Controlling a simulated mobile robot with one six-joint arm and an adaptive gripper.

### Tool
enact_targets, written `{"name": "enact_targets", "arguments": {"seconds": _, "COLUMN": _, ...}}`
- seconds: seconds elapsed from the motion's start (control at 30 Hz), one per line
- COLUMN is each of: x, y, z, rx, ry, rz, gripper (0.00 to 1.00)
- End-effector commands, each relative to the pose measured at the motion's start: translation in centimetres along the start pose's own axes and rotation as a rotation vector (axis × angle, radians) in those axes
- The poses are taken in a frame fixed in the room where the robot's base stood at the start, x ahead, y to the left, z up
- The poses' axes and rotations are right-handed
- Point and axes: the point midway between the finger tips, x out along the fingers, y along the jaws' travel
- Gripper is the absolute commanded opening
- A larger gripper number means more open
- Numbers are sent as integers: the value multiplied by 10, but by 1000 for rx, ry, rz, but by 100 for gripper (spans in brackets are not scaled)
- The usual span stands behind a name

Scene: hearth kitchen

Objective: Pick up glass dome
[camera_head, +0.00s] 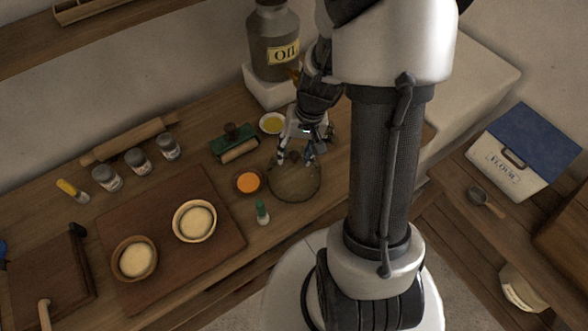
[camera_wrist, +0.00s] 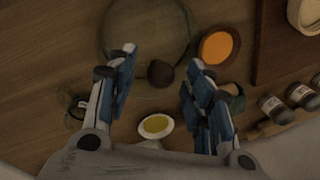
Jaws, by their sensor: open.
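The glass dome (camera_head: 296,184) is a clear, faintly greenish round cover with a dark knob, standing on the wooden counter. In the wrist view its rim (camera_wrist: 107,22) shows as a thin ring, with the dark knob (camera_wrist: 160,73) between my fingers. My gripper (camera_head: 297,160) is above the dome, pointing down, with its fingers apart on either side of the knob. It also shows in the wrist view (camera_wrist: 162,68), open and empty. I cannot tell whether a finger touches the knob.
An orange-filled bowl (camera_head: 248,182) and a small green-capped bottle (camera_head: 262,212) stand close to the dome. A dish of yellow liquid (camera_head: 272,123) and a green-based roller (camera_head: 235,143) are behind. A board (camera_head: 225,248) with two dough bowls lies left. An oil jar (camera_head: 274,45) stands at the back.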

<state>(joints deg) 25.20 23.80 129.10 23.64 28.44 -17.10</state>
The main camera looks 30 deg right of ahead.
Motion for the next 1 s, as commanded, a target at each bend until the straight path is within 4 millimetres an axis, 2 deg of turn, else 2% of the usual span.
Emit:
{"name": "enact_targets", "arguments": {"seconds": 0.17, "x": -1, "y": 0, "z": 0, "rx": 0, "ry": 1, "rz": 0, "gripper": 47}}
{"name": "enact_targets", "arguments": {"seconds": 0.87, "x": -1, "y": 0, "z": 0, "rx": 0, "ry": 1, "rz": 0, "gripper": 0}}
{"name": "enact_targets", "arguments": {"seconds": 1.0, "x": -1, "y": 0, "z": 0, "rx": 0, "ry": 1, "rz": 0, "gripper": 0}}
